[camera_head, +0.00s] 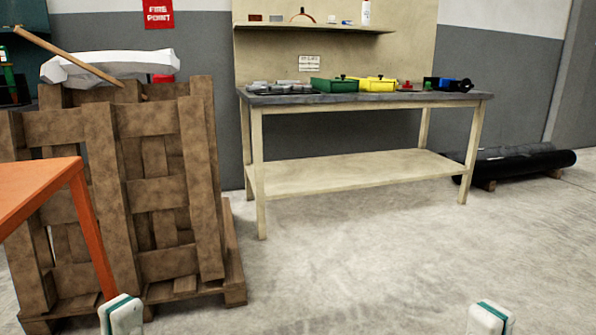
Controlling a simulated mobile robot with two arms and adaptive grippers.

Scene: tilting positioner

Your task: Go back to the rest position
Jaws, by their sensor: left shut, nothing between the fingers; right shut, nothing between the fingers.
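My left gripper (121,315) shows at the bottom edge, left of the middle, as a white block with a teal edge. It is shut and empty, in front of the foot of the wooden pallets. My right gripper (490,318) shows at the bottom edge on the right, with the same white and teal look. It is shut and empty, with bare floor behind it. The lower parts of both are cut off by the picture's edge. The two are well apart.
Wooden pallets (125,190) and an orange frame (40,188) stand at the left. A workbench (360,170) carrying green and yellow bins (372,84) stands at the back. The middle floor (350,260) is clear.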

